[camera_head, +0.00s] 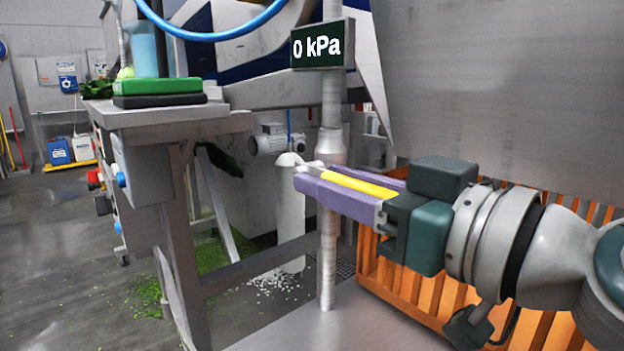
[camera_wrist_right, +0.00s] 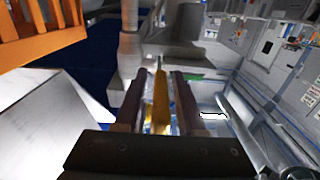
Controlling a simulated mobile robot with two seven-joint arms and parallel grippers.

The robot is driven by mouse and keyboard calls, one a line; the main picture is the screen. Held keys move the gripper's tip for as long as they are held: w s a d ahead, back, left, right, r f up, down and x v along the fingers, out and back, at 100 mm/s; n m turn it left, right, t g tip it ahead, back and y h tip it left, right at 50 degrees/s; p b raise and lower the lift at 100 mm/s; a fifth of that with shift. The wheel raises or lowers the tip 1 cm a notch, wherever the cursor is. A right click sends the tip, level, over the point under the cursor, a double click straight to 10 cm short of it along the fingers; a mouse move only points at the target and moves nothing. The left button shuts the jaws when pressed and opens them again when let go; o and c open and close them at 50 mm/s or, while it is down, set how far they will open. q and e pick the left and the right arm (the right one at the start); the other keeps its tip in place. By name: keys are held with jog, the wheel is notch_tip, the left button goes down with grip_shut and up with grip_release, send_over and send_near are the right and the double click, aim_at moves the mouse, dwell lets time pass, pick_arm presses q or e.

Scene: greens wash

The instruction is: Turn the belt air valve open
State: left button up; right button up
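The yellow valve lever (camera_head: 358,183) lies roughly level, with a pale metal end near the vertical grey pipe (camera_head: 329,245). My right gripper (camera_head: 316,171) reaches in from the right with its two purple fingers along the lever, one on each side. In the right wrist view the lever (camera_wrist_right: 161,105) stands between the fingers (camera_wrist_right: 158,75), with narrow gaps beside it, so the gripper looks open around it. The valve body is largely hidden by the fingers. A display (camera_head: 322,45) on the pipe reads 0 kPa. My left gripper is not in view.
A steel bench (camera_head: 150,115) with a green-topped box (camera_head: 158,86) stands at left. An orange slatted crate (camera_head: 425,294) sits below my right arm, and a large grey panel (camera_head: 505,90) rises behind it. A white cylinder (camera_head: 290,220) stands behind the pipe. Green scraps litter the floor.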

grip_shut()
dwell(1.1)
